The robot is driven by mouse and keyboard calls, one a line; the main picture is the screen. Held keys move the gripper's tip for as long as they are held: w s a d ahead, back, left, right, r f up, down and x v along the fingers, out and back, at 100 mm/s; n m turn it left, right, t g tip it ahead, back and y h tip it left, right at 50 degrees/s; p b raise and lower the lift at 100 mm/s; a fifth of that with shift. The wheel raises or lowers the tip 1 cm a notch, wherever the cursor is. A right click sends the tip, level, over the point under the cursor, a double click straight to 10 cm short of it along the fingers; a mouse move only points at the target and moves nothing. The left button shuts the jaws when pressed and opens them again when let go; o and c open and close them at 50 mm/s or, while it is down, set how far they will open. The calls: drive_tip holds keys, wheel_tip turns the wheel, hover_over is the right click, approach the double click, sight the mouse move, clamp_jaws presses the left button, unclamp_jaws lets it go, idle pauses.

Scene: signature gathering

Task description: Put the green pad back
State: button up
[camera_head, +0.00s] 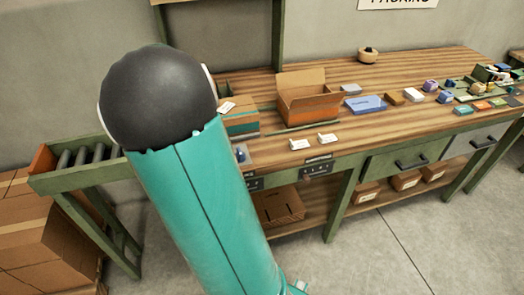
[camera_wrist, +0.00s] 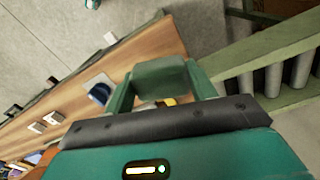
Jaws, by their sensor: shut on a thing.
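My gripper (camera_wrist: 160,72) shows in the wrist view with its two green fingers on either side of a dark green block (camera_wrist: 159,82). It is shut on this block, which looks like the green pad. The block is held above the left part of the wooden bench (camera_wrist: 150,48). In the head view my teal arm hides the gripper and what it holds. Several small coloured flat pieces (camera_head: 481,105) lie at the bench's right end, too small to tell apart surely.
An open cardboard box (camera_head: 308,106) stands on the bench (camera_head: 400,68). A blue item (camera_head: 240,153) lies near the front edge, with white cards (camera_head: 299,144) to its right. A blue flat box (camera_head: 365,104) lies farther right. A roller conveyor (camera_head: 85,152) adjoins the left end.

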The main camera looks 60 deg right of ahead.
drive_tip(key=s+d+r+m, duration=0.2)
drive_tip(key=s+d+m, duration=0.1)
drive_tip(key=s, duration=0.5)
drive_tip(key=s+d+r+m, duration=0.2)
drive_tip(key=s+m, duration=0.2)
drive_tip(key=s, duration=0.4)
drive_tip(key=s+d+r+m, duration=0.2)
drive_tip(key=s+d+m, duration=0.1)
drive_tip(key=s, duration=0.5)
hover_over(272, 151)
drive_tip(key=a, duration=0.1)
drive_tip(key=f, duration=0.6)
drive_tip(key=s+f, duration=0.1)
drive_tip(key=f, duration=0.1)
drive_tip(key=shift+a+f, duration=0.1)
drive_tip(key=shift+f, duration=0.3)
drive_tip(key=shift+w+d+f, duration=0.25)
drive_tip(key=shift+d+f, duration=0.05)
drive_tip(key=shift+f, duration=0.1)
drive_tip(key=shift+w+d+f, duration=0.1)
drive_tip(key=shift+f, duration=0.8)
drive_tip(key=shift+w+d+f, duration=0.1)
drive_tip(key=shift+f, duration=0.75)
drive_tip(key=shift+s+f, duration=0.1)
drive_tip(key=shift+f, duration=0.05)
drive_tip(key=o, duration=0.9)
